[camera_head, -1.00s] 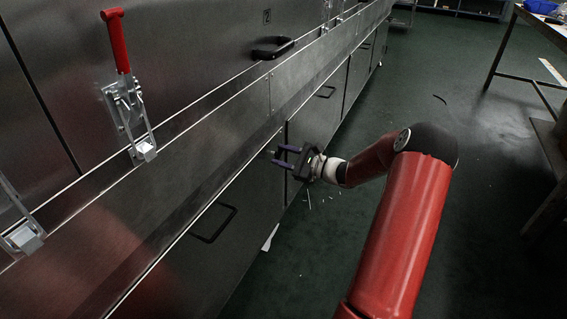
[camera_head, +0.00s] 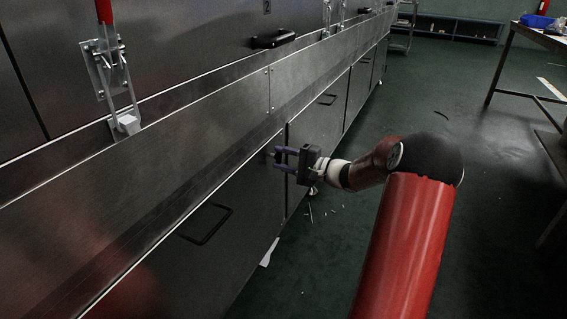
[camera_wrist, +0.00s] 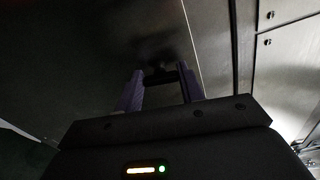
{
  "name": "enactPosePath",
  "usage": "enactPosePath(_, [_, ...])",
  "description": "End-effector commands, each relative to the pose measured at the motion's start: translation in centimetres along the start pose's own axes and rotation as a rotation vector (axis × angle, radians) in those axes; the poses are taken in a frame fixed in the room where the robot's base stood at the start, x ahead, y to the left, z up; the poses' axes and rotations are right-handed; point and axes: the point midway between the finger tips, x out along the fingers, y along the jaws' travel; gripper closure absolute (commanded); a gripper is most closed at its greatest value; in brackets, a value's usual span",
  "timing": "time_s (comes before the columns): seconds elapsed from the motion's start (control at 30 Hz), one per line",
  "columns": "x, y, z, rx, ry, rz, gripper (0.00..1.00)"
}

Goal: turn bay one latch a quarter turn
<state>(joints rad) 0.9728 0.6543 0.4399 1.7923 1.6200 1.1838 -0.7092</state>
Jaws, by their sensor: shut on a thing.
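The bay one latch (camera_head: 276,156) is a small dark piece on the right edge of a lower steel door, and my fingers partly hide it. My gripper (camera_head: 281,159) reaches it from the right, with its two purple fingers on either side. In the wrist view the latch (camera_wrist: 160,76) shows as a dark handle between the fingertips of my gripper (camera_wrist: 161,80). The gripper is shut on it. The dark picture does not clearly show the latch's angle.
The lower door has a black pull handle (camera_head: 206,223). A red-handled toggle clamp (camera_head: 112,65) and a black handle (camera_head: 273,39) are on the upper panels. The green floor (camera_head: 330,260) is open to the right, with small debris. A worktable (camera_head: 540,40) stands at far right.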

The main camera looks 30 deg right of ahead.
Motion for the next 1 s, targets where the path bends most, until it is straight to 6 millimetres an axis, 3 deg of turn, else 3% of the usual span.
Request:
enactPosePath(0.33, [-0.03, 0.14, -0.02, -0.153, 0.001, 0.003, 0.85])
enactPosePath(0.9, [-0.05, 0.17, -0.03, -0.184, 0.0, 0.003, 0.85])
enactPosePath(0.93, [-0.05, 0.17, -0.03, -0.184, 0.0, 0.003, 0.61])
enactPosePath(1.0, [-0.04, 0.16, -0.03, -0.184, 0.0, 0.003, 0.51])
